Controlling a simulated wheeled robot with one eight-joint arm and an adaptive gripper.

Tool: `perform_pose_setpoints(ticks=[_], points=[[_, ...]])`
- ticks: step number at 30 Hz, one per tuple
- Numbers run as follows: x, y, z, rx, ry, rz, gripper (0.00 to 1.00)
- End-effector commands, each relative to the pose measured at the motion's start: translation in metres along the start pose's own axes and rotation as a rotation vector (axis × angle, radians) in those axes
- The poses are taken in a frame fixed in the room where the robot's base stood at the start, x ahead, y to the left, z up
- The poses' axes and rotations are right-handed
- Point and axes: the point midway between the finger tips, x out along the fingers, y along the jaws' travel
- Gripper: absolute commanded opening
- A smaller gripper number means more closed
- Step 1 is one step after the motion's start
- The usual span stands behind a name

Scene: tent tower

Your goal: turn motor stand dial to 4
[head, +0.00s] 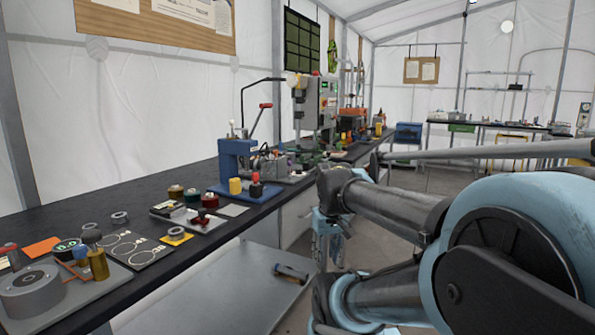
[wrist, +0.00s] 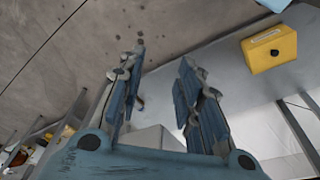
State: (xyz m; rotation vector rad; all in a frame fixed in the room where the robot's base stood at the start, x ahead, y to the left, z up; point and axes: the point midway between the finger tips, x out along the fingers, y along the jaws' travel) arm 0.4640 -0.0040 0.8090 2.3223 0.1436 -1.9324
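My gripper (head: 328,238) hangs in front of the bench edge, below the bench top, in the head view. In the wrist view its two blue fingers stand apart with nothing between them, so my gripper (wrist: 160,85) is open and empty. A grey base with a round grey drum (head: 30,291) stands at the near left end of the bench in the head view. It may be the motor stand, but I cannot tell. No dial with readable numbers shows in either view. My gripper is well to the right of this base and touches nothing visible.
The long black bench (head: 134,196) carries a blue press (head: 238,165), several jars, metal rings and a drill press (head: 314,110). A hammer (head: 291,272) lies on the lower grey shelf (head: 225,285). The wrist view shows a yellow box (wrist: 270,49) on a grey surface.

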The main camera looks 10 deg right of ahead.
Motion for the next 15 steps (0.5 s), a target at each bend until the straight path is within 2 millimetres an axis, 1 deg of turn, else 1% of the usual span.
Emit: perform_pose_setpoints(ticks=[1, 5, 6, 8, 9, 11, 15], points=[[-0.016, 0.003, -0.018, -0.044, -0.004, -0.001, 0.32], [-0.053, 0.009, -0.06, -0.179, -0.015, -0.005, 0.32], [-0.063, 0.011, -0.073, -0.221, -0.018, -0.007, 0.32], [-0.078, 0.014, -0.093, -0.283, -0.023, -0.009, 0.32], [-0.087, 0.016, -0.107, -0.326, -0.025, -0.011, 0.32], [-0.101, 0.019, -0.128, -0.388, -0.03, -0.014, 0.32], [-0.129, 0.026, -0.177, -0.533, -0.04, -0.022, 0.32]])
